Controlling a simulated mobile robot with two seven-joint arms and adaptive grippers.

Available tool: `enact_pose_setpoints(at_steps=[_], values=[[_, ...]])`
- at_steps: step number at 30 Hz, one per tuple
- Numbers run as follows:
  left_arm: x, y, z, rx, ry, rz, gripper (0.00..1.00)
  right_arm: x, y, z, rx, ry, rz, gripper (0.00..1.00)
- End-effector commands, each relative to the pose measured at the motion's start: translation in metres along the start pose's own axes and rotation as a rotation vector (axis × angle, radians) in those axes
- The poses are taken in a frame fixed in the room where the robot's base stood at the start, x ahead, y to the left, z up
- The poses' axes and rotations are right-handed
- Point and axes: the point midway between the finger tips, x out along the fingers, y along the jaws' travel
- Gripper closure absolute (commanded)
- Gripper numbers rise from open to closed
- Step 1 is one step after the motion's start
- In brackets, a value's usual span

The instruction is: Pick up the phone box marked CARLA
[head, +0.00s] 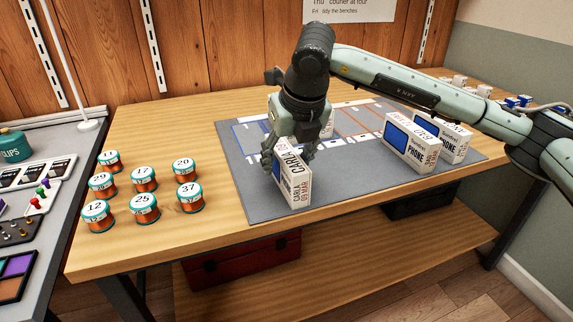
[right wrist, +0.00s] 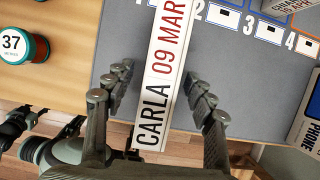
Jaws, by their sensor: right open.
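The white phone box marked CARLA (head: 297,183) stands upright near the front edge of the grey mat, with "09 MAR" on its edge and a blue picture on its side. It also shows in the right wrist view (right wrist: 160,75), its CARLA edge running between the fingers. My right gripper (head: 288,155) is over the box from above, with its fingers on either side. In the right wrist view the fingers (right wrist: 160,95) are open, with gaps beside the box. My left gripper is not in view.
Other phone boxes (head: 407,145) stand on the right of the grey mat (head: 235,170), and another box (head: 327,125) is behind my gripper. Marked slots run along the mat's back.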

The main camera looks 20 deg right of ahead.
Motion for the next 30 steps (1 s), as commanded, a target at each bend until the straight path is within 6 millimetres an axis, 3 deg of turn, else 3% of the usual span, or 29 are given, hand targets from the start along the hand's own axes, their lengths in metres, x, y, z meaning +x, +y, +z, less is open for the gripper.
enact_pose_setpoints(at_steps=[4, 12, 25, 30], values=[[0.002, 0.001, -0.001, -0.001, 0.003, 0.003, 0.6, 0.017, 0.0, 0.0, 0.001, 0.001, 0.001, 0.45], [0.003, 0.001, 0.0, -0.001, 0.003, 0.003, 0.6, 0.021, 0.0, 0.0, 0.0, 0.0, 0.001, 0.45], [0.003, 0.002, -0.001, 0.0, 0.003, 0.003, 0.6, 0.02, 0.0, 0.0, 0.0, 0.0, 0.001, 0.97], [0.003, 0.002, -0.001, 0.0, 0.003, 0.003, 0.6, 0.02, 0.0, 0.001, 0.001, -0.002, 0.001, 1.0]])
